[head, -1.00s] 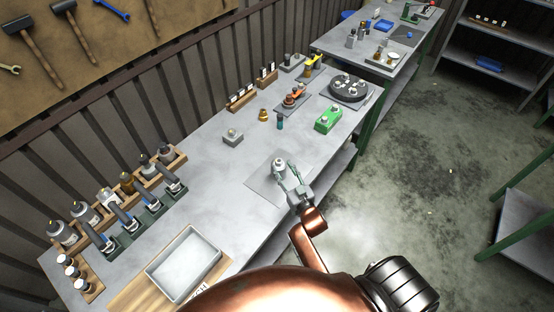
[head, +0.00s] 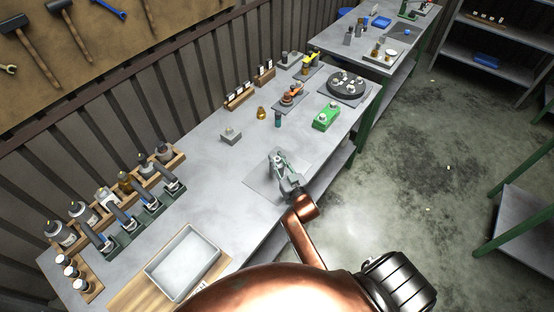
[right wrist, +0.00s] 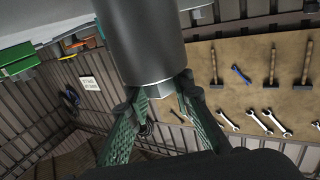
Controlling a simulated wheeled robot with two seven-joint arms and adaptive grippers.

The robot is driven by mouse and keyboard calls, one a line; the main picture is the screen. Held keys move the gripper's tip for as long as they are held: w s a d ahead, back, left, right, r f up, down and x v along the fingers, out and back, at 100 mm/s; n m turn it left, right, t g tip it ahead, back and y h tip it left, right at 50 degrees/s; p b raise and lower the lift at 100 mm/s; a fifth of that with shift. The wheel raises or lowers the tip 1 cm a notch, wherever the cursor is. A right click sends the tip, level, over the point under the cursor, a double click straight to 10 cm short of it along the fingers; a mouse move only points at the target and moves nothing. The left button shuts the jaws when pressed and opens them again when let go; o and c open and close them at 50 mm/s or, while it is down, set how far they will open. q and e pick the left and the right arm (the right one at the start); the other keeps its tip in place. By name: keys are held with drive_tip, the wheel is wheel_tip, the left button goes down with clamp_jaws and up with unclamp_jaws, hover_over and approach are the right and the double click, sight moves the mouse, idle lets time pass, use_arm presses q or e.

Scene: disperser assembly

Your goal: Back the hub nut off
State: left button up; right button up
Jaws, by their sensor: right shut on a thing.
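My right gripper (head: 279,160) is over the grey mat on the front middle of the bench, at a small grey upright part that it mostly hides in the head view. In the right wrist view, the green fingers of my right gripper (right wrist: 163,106) are shut on a pale faceted piece, which looks like the hub nut (right wrist: 164,104). The nut sits at the end of a dark grey cylinder (right wrist: 145,40) with a bright rim. The fingers hide part of the nut, so its thread and seating cannot be seen. My left gripper is not in view.
The grey mat (head: 262,184) lies around the work spot. A green block (head: 326,117), a small grey block (head: 231,135) and a round black carousel (head: 347,85) stand farther back. A pale tray (head: 183,262) is at the front left. Bench space left of the mat is clear.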

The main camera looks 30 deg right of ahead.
clamp_jaws()
